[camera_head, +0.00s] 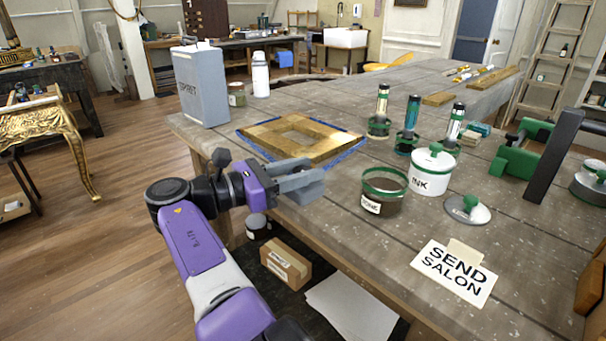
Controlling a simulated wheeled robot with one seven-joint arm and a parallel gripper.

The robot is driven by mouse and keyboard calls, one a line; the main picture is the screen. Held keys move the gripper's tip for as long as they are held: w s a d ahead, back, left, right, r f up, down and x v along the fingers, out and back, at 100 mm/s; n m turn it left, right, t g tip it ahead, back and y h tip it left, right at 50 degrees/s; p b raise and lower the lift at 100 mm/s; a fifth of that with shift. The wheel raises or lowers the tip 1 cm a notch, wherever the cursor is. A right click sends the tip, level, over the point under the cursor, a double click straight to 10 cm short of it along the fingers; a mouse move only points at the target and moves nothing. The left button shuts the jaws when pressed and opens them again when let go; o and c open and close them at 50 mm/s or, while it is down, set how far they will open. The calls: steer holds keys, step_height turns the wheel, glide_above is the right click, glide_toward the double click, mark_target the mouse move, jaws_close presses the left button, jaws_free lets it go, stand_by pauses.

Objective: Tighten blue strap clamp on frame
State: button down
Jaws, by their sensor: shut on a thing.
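A gilt square frame (326,149) lies flat on the workbench with an open middle. A blue strap (347,152) runs around its outer edge. My gripper (306,181) is at the frame's near corner, just above the bench edge. Its grey jaws are shut on the blue strap clamp at that corner; the jaws hide most of the clamp body. How taut the strap is cannot be told.
On the workbench (400,262), a grey spirit can (202,88) and white bottle (260,76) stand behind left.

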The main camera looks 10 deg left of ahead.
steer(key=c, duration=0.9)
jaws_free()
steer(key=b+v, duration=0.5)
steer(key=v, duration=0.2)
steer(key=shift+s+a, duration=0.2)
steer(key=shift+a, duration=0.1)
